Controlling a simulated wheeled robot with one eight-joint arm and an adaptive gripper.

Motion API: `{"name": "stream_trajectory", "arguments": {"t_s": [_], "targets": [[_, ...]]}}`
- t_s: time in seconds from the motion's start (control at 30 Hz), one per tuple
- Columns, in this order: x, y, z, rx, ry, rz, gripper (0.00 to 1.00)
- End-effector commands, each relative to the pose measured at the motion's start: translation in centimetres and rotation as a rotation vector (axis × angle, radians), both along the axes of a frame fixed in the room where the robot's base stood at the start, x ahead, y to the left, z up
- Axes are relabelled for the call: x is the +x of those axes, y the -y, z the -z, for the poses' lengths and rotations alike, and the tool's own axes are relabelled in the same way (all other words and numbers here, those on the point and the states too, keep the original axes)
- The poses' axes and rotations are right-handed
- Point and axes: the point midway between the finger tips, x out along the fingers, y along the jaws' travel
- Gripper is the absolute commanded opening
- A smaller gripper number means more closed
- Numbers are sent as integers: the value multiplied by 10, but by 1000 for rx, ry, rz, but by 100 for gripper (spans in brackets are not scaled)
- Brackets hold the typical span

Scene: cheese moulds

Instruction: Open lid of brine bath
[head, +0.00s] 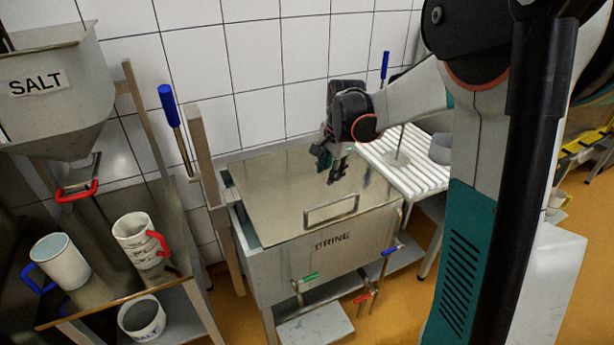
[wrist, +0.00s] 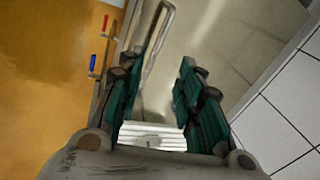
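The brine bath (head: 340,245) is a grey metal tank labelled BRINE. Its flat metal lid (head: 270,190) lies closed on top. The lid has a long bar handle (head: 331,210) near its front edge. My gripper (head: 338,180) points down above the lid, behind and slightly right of the handle, apart from it in the head view. In the wrist view my gripper (wrist: 163,63) has its two green fingers spread and nothing held. The handle (wrist: 157,45) shows beyond the fingers, nearer the left finger; its lower end is partly hidden by that finger.
A white slatted drain table (head: 385,165) adjoins the bath's right side. Green, red and blue valve handles (head: 362,297) are on the front. The tiled wall (head: 260,60) is behind.

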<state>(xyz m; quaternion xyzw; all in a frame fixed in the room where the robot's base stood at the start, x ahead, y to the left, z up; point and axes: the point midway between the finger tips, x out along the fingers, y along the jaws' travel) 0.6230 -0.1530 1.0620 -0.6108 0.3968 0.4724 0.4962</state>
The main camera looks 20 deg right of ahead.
Motion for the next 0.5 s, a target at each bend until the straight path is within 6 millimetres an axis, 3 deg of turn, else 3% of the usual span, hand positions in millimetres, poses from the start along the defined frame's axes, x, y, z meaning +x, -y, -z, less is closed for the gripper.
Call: {"name": "stream_trajectory", "arguments": {"t_s": [0.2,0.5], "targets": [[17,25,19,49,-38,131,33],[23,28,46,57,-46,154,33]]}}
